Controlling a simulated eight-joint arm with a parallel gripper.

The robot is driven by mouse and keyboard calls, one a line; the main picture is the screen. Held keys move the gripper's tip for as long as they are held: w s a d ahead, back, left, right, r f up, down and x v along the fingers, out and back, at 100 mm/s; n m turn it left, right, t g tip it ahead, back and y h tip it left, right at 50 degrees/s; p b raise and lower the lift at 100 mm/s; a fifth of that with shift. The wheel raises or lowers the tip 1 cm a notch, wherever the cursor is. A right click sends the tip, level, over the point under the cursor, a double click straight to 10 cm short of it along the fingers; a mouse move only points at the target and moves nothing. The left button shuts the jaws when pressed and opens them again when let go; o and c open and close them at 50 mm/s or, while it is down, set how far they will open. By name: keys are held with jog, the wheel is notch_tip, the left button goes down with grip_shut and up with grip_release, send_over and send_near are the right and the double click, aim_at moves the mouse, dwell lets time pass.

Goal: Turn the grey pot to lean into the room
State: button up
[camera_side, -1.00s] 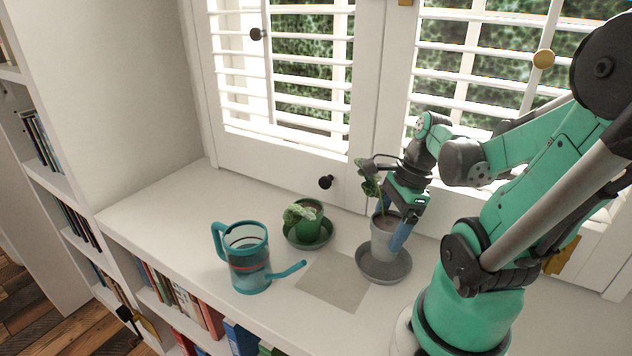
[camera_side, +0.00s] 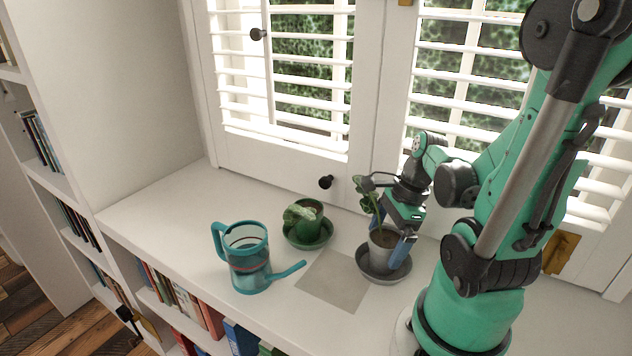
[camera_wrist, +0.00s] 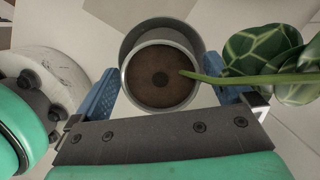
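The grey pot (camera_side: 382,254) stands upright in its grey saucer (camera_side: 370,276), right of the grey square on the sill. Its green plant (camera_side: 367,196) leans to the left and back in the side view, towards the shutters. In the wrist view the pot's soil (camera_wrist: 160,76) is seen from above, and the leaves (camera_wrist: 262,55) hang off to the right, partly covering one finger. My gripper (camera_side: 391,234) reaches down around the pot, one blue finger on each side. The fingers look slightly apart from the wall; the far contact is partly hidden.
A green pot (camera_side: 306,222) with a plant stands in a green saucer to the left. A teal watering can (camera_side: 247,262) stands farther left, its spout pointing at the grey square (camera_side: 335,280). White shutters (camera_side: 300,80) close off the back.

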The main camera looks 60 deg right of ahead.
aim_at(393, 238)
jog(key=shift+v, duration=2.7)
jog(key=shift+w+r, duration=0.1)
jog(key=shift+w+a+n, duration=0.1)
jog(key=shift+w+n, duration=0.25)
jog(key=shift+n, duration=0.55)
jog(key=w+a+r+n+t+h, duration=0.1)
jog(key=w+a+n, duration=0.5)
jog(key=n, duration=0.7)
jog(key=w+a+r+n+t+h, duration=0.1)
jog(key=w+a+r+n+t, duration=0.2)
jog(key=n, duration=0.9)
jog(key=w+a+t, duration=0.1)
jog(key=w+a, duration=0.2)
jog(key=shift+w+a+n, duration=0.3)
jog(key=shift+n, duration=0.1)
